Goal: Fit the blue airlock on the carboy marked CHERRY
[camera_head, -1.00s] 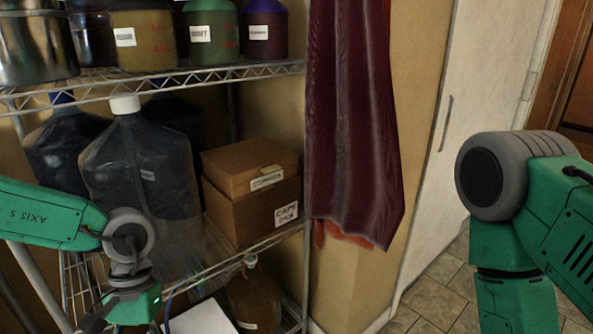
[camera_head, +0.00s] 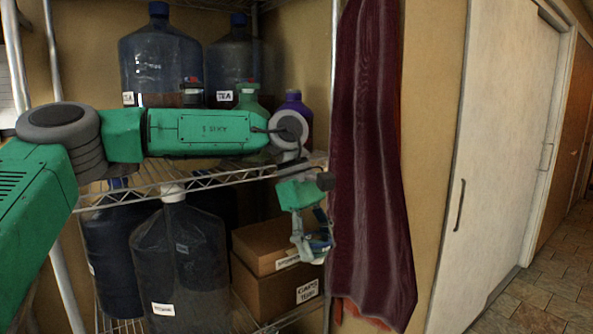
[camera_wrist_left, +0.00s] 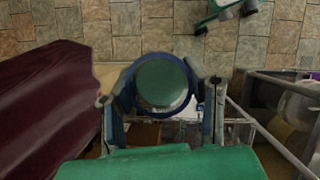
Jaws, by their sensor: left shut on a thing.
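My left gripper (camera_head: 313,243) is raised in front of the shelf's right end, left of the hanging cloth. It is shut on a small blue thing (camera_head: 322,245), which I take to be the blue airlock. In the left wrist view that airlock (camera_wrist_left: 162,80) is seen end-on, a round green-grey face with a blue rim between the fingers (camera_wrist_left: 163,92). It is clear of any carboy. A big dark carboy with a white cap (camera_head: 180,262) stands on the lower shelf; its label is too small to read. I cannot read CHERRY on any label. My right gripper is out of view.
Two blue-capped carboys (camera_head: 160,55) labelled TEA stand on the upper wire shelf (camera_head: 200,182), with green and purple bottles (camera_head: 293,103) partly behind my arm. Cardboard boxes (camera_head: 275,292) sit on the lower shelf. A dark red cloth (camera_head: 368,150) hangs right of the shelf.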

